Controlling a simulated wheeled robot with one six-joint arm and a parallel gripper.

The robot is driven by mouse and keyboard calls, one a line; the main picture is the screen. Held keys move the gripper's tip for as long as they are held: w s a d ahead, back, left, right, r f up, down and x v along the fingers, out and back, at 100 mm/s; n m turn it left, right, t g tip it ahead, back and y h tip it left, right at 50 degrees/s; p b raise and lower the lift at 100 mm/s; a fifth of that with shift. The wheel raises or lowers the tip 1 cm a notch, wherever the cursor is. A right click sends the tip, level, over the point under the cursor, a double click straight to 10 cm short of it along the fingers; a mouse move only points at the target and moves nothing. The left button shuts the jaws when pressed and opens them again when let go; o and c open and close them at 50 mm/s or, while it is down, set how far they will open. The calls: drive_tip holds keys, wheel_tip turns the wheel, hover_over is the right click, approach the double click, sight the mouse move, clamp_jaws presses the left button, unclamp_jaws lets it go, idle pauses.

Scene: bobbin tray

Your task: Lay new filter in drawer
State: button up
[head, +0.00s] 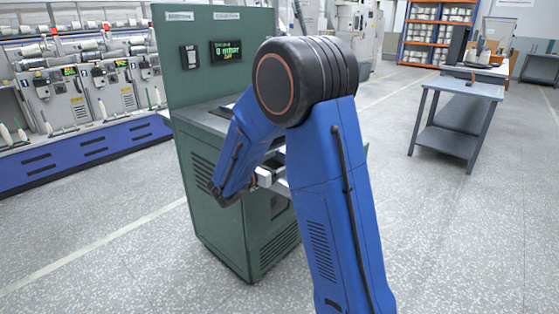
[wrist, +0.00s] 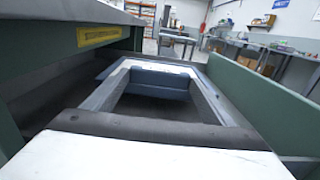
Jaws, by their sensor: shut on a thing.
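In the wrist view a pale grey frame (wrist: 219,101) with an open middle sits in a recess between green walls; it looks like the drawer, and its middle shows no filter. A flat white piece (wrist: 130,158) with a dark bar along its far edge fills the bottom of the wrist view, close to the camera. It looks like the filter, though its outline is cut off. In the head view my gripper (head: 267,178) is at the front of the green machine, partly hidden by my blue arm. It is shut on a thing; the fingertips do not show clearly.
The green machine (head: 188,125) has an upright panel with a lit display (head: 227,51). A grey table (head: 457,92) stands at right, with shelves (head: 438,32) behind. A row of spinning machines (head: 95,85) lines the left.

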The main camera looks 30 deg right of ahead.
drive_tip(key=shift+s+f, duration=0.1)
drive_tip(key=shift+f, duration=0.45)
drive_tip(key=o, duration=1.2)
drive_tip(key=shift+f, duration=0.15)
drive_tip(key=shift+c, duration=0.2)
drive_tip(key=shift+r, duration=0.3)
drive_tip(key=shift+a+r, duration=0.2)
drive_tip(key=shift+r, duration=0.05)
drive_tip(key=v, duration=1.1)
drive_tip(key=shift+a+r, duration=0.25)
drive_tip(key=shift+a, duration=0.05)
drive_tip(key=shift+s, duration=0.1)
drive_tip(key=shift+a, duration=0.15)
